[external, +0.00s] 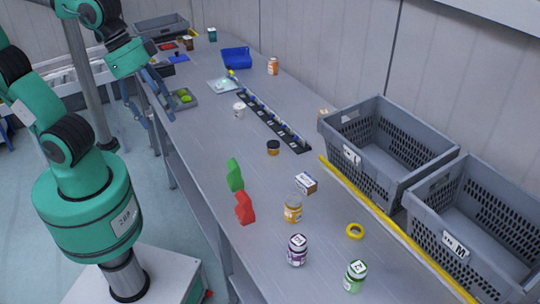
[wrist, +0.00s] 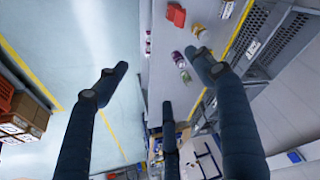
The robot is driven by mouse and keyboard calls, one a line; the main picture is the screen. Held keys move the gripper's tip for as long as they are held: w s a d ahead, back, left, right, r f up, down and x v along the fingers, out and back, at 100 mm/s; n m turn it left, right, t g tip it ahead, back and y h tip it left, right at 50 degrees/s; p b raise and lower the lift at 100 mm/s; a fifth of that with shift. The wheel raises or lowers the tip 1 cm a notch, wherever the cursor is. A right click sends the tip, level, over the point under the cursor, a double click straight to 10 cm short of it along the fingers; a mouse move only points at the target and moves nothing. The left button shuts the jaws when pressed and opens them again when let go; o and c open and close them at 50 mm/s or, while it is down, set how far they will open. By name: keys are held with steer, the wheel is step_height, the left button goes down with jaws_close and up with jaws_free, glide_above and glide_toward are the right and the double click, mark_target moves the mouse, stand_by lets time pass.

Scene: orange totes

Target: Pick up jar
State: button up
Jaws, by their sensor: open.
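Several jars stand upright on the long grey table. In the external view, a purple-labelled jar (external: 297,250) and a green-labelled jar (external: 354,276) are at the near end, with an amber jar (external: 292,210) behind them. A small dark-lidded jar (external: 272,148) and an orange-and-white jar (external: 272,66) stand farther back. Which jar is meant cannot be told. My gripper (external: 158,98) is over the table's left edge, apart from these jars. In the wrist view my gripper (wrist: 160,76) has its fingers spread, with nothing between them. The purple-labelled jar (wrist: 178,58) also shows there beyond the fingers.
Two grey crates (external: 388,180) (external: 480,248) line the right side, beside a yellow strip.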

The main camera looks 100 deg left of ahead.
steer(key=w+a+f+g, duration=0.1)
steer(key=w+a+f, duration=0.2)
steer(key=w, duration=0.8)
steer(key=g, duration=0.4)
glide_above(295, 197)
step_height(295, 197, down, 24)
steer(key=shift+s+d+f, duration=0.1)
steer(key=shift+s, duration=0.05)
steer(key=shift+f, duration=0.3)
steer(key=shift+f+b, duration=0.5)
steer(key=shift+f, duration=3.75)
